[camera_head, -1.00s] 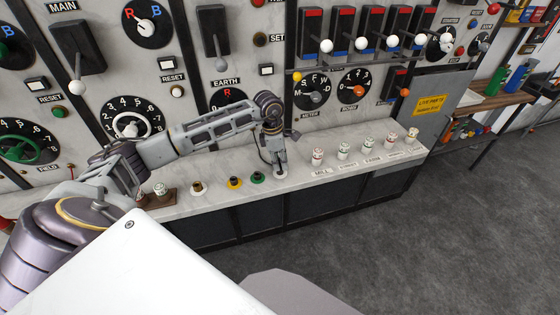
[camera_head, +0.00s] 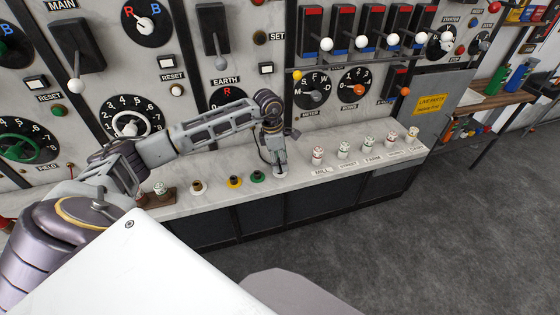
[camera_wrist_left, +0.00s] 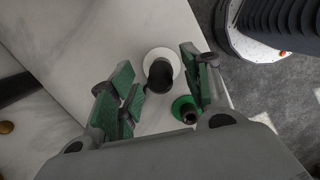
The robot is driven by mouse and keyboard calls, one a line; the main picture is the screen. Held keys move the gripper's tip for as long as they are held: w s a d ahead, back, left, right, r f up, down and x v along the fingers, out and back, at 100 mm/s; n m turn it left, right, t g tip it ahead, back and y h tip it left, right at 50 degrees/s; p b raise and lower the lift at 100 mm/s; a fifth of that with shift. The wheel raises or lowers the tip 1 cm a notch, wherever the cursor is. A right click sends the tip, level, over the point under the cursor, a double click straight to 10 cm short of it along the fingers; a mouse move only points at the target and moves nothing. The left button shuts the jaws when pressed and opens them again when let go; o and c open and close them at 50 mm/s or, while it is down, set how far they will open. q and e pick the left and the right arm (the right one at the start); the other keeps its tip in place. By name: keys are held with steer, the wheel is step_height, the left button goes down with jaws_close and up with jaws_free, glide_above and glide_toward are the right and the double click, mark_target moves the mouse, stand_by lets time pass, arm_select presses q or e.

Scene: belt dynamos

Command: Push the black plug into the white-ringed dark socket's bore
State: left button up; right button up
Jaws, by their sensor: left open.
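The black plug (camera_wrist_left: 160,75) is a dark cylinder over the white-ringed socket (camera_wrist_left: 163,57) in the left wrist view. How far it is in the bore cannot be told, as it covers the opening. My left gripper (camera_wrist_left: 161,84) is open, with one green-padded finger on each side of the plug and gaps visible. In the head view my left gripper (camera_head: 278,160) points down over the shelf, and the white ring (camera_head: 281,174) shows under its tips; the plug is hidden there. My right gripper is not in view.
A green-ringed socket (camera_wrist_left: 187,109) sits close beside the right finger in the wrist view.

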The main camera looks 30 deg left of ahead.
arm_select(q)
step_height(320, 180, up, 11)
steer(key=s+a, duration=0.1)
steer(key=shift+a+r, duration=0.2)
steer(key=shift+a, duration=0.05)
stand_by(0.3)
stand_by(1.3)
